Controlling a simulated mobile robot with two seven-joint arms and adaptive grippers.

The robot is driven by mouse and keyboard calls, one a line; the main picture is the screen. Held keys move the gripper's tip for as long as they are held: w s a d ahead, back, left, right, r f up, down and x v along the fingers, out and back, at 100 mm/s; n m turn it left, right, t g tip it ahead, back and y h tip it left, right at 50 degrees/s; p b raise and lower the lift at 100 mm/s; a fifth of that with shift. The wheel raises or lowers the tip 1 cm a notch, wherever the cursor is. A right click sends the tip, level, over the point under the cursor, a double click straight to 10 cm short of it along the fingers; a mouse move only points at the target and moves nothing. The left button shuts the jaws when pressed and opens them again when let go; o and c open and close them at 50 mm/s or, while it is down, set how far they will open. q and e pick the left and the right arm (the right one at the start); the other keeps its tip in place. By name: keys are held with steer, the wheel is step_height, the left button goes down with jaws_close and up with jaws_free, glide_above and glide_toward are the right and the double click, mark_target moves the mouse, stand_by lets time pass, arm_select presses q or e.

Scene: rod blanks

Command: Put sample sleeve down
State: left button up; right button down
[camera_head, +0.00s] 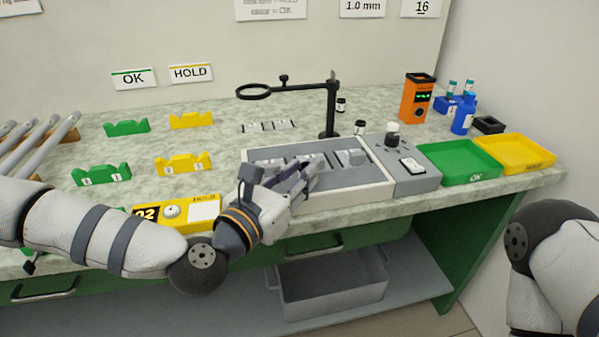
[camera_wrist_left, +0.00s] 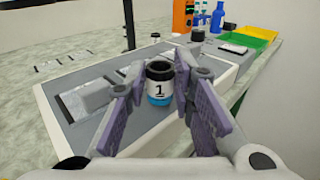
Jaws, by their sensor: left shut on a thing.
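The sample sleeve (camera_wrist_left: 159,86) is a small upright cylinder with a black top, a white label marked 1 and a blue lower part. In the left wrist view it stands between the purple pads of my left gripper (camera_wrist_left: 160,82), which is shut on it. In the head view my left gripper (camera_head: 300,178) is over the front left part of the grey tray (camera_head: 345,189). The gripper hides the sleeve there. I cannot tell whether the sleeve touches the tray floor. My right gripper is out of the frames; only part of that arm shows at the right.
Metal blocks (camera_head: 352,158) lie in the tray. A ring stand (camera_head: 330,110) rises behind it. A grey device (camera_head: 405,170), green OK tray (camera_head: 460,162) and yellow tray (camera_head: 515,152) stand to the right. Green (camera_head: 100,175) and yellow (camera_head: 183,163) racks stand left.

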arm_select(q)
steer(key=shift+w+f, duration=0.2)
steer(key=shift+f, duration=0.2)
steer(key=o, duration=0.9)
steer(key=shift+r, duration=0.15)
